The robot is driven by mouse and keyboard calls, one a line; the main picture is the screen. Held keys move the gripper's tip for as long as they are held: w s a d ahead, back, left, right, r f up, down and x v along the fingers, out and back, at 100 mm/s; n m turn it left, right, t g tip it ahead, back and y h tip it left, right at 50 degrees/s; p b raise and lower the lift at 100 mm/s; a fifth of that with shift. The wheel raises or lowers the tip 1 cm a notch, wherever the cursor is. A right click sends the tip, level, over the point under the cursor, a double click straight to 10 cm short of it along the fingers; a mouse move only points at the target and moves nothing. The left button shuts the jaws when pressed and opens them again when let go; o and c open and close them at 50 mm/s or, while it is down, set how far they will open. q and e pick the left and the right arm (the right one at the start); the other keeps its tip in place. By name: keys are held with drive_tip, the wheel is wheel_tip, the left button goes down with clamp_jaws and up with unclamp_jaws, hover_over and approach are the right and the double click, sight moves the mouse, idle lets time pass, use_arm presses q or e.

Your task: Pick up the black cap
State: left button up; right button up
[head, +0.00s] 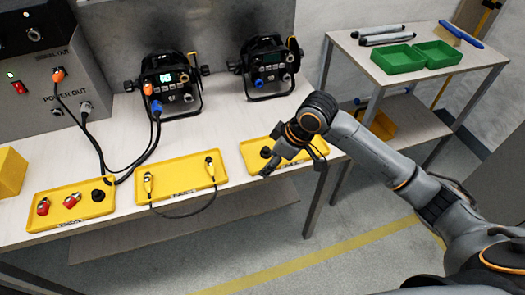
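My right arm reaches in from the right, and its gripper (268,165) is over the right yellow tray (254,148), low and near the tray's front edge. A small round black piece (265,153), possibly the black cap, shows in this tray just beside the gripper's fingers. The fingers are small and dark here, so I cannot tell their opening or whether they touch anything. Another black round piece (98,196) stands in the left yellow tray (50,215) beside two red-and-silver connectors (72,200). My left gripper is not in view.
The middle yellow tray (181,170) holds yellow plugs on a black cable. Two black par cans (170,85) (268,66) stand behind the trays. A grey power box (40,70) with cables is at left. A side table at right carries green bins (398,59).

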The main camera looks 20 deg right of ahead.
approach(267, 149)
drive_tip(key=p+x, duration=0.1)
drive_tip(key=x, duration=0.8)
drive_tip(key=shift+w, duration=0.1)
drive_tip(key=c, duration=0.8)
